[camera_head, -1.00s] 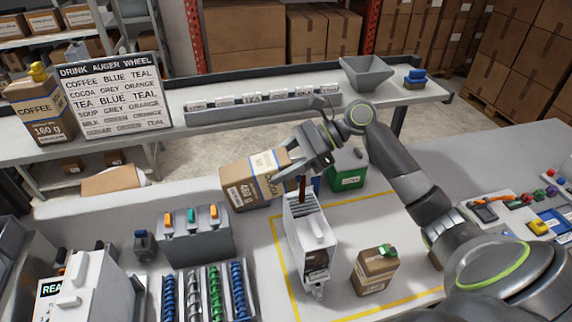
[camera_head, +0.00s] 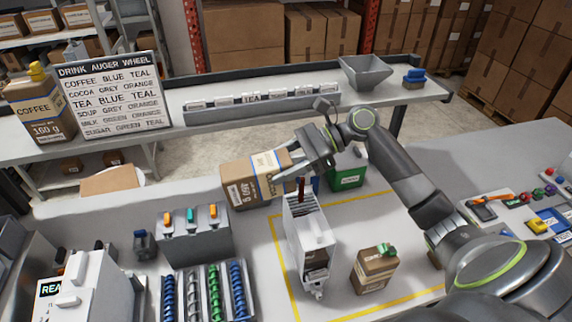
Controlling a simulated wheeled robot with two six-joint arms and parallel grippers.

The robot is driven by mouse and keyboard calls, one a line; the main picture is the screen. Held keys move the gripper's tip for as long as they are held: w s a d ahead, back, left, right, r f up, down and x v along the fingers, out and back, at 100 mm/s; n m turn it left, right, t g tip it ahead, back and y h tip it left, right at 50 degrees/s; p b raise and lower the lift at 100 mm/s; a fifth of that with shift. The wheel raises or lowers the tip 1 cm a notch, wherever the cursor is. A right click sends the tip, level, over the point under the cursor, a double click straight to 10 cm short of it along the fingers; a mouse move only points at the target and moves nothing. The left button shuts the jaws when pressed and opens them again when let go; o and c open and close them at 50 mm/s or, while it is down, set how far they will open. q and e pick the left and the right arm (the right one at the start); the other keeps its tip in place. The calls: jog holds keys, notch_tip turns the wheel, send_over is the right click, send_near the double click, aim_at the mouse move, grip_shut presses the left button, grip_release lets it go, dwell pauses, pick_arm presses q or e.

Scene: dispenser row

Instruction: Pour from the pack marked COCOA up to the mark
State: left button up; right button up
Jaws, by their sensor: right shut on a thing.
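My right gripper (camera_head: 296,157) is shut on a brown pack (camera_head: 244,187) with a white label and blue band. Brown contents show in the dispenser's front window; no fill mark can be made out. No stream from the pack is visible. My left gripper is not in view.
A small brown pack (camera_head: 374,268) with a green cap stands right of the dispenser. A green box (camera_head: 347,172) is behind. Coloured augers (camera_head: 213,292) and a knob rack (camera_head: 194,235) are left. A sign (camera_head: 115,95) and COFFEE pack (camera_head: 40,108) stand on the back shelf.

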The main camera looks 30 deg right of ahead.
jog(key=shift+s+d+f+t+y, duration=0.1)
jog(key=shift+d+f+t+y, duration=0.3)
jog(key=shift+y, duration=0.8)
dwell(2.2)
jog(key=shift+s+d+y, duration=0.15)
jog(key=shift+d+y, duration=0.65)
jog(key=shift+y, duration=0.5)
dwell(2.5)
